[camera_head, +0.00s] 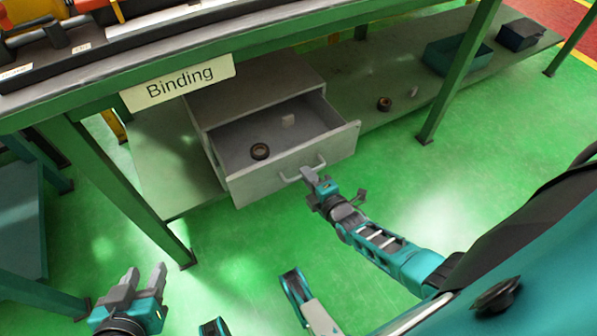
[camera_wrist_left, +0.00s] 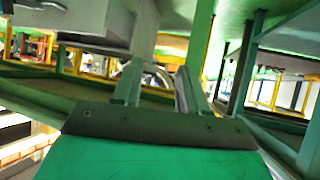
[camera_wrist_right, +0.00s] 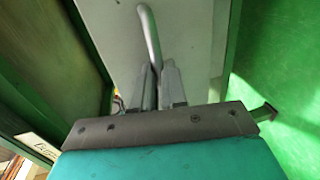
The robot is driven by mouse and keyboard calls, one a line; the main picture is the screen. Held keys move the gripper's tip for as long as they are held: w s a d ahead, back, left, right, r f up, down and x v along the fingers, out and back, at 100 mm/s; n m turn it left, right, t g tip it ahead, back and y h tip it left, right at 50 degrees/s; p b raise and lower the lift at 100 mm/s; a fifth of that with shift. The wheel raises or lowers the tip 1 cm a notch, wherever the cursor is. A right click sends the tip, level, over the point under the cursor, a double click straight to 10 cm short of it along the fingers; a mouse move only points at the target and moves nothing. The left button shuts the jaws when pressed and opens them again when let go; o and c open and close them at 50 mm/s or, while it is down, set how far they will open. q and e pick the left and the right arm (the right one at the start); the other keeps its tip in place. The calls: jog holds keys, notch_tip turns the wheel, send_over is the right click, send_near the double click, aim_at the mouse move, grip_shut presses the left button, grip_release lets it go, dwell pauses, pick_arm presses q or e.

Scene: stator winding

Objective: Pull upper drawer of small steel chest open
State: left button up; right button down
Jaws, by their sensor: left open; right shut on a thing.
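The small steel chest (camera_head: 258,88) is a grey box on the low green shelf under the bench. Its upper drawer (camera_head: 290,167) is pulled well out, and its inside shows. A dark ring (camera_head: 260,151) and a small pale block (camera_head: 288,120) lie in it. My right gripper (camera_head: 309,177) is shut on the bar handle (camera_head: 318,164) at the drawer's front. The handle (camera_wrist_right: 150,40) also runs between the fingers in the right wrist view. My left gripper (camera_head: 143,279) is open and empty, low at the left, apart from the chest.
A "Binding" sign (camera_head: 178,82) hangs on the bench edge above the chest. A green bench leg (camera_head: 125,190) stands left of it, another (camera_head: 458,75) to the right. A brown ring (camera_head: 384,104) and a teal bin (camera_head: 452,58) are on the shelf. The green floor in front is clear.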

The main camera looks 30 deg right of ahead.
pick_arm(q)
jog(key=shift+s+a+r+p, duration=0.4)
jog(key=shift+a+r+p, duration=0.1)
jog(key=shift+p, duration=0.5)
pick_arm(e)
jog(key=f+v, duration=0.1)
jog(key=v, duration=0.5)
jog(key=shift+s, duration=0.35)
jog(key=shift+d+f, duration=0.1)
jog(key=shift+d, duration=0.05)
jog(key=c, duration=1.2)
grip_release()
jog(key=shift+c, duration=0.2)
pick_arm(q)
jog(key=shift+d, duration=0.1)
pick_arm(e)
jog(key=shift+o, duration=0.4)
pick_arm(q)
jog(key=shift+r, duration=0.1)
pick_arm(e)
jog(key=shift+s, duration=0.1)
